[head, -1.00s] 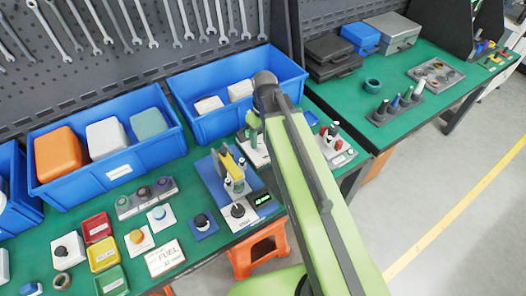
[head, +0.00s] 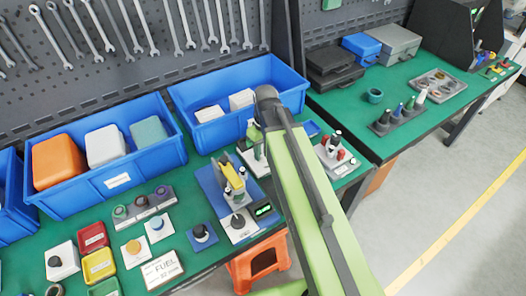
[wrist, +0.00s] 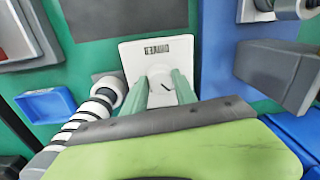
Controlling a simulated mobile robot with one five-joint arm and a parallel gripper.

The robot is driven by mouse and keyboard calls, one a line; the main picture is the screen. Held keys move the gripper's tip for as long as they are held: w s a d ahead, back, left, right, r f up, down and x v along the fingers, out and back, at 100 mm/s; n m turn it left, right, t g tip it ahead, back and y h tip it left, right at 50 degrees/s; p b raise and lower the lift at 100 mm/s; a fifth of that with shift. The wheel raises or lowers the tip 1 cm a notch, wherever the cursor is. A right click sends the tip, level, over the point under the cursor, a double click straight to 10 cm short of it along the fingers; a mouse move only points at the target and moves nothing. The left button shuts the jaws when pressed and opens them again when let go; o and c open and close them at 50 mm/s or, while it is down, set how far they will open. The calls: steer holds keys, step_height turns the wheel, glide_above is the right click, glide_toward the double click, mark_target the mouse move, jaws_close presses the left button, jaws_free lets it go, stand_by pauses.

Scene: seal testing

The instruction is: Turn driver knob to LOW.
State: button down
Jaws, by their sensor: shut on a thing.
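The driver knob (wrist: 164,76) is a pale round knob with a short dark slanted mark, in the wrist view. It sits on a white plate (wrist: 137,55) whose label, DRIVER, appears upside down. My gripper (wrist: 160,84) has its two pale green fingers on either side of the knob, closed on it. The knob's edges are partly hidden by the fingers, and no LOW marking is readable. In the head view my arm reaches over the green bench and hides most of the gripper area.
In the head view, blue bins (head: 108,183) stand behind. A blue-based press-like fixture (head: 212,190) is left of my arm.

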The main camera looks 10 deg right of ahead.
steer(key=shift+s+m, duration=0.1)
steer(key=shift+m, duration=3.7)
steer(key=shift+a, duration=0.1)
steer(key=c, duration=1)
jaws_free()
step_height(320, 180, up, 17)
steer(key=p, duration=1.7)
steer(key=shift+d+r, duration=0.2)
steer(key=shift+d, duration=0.15)
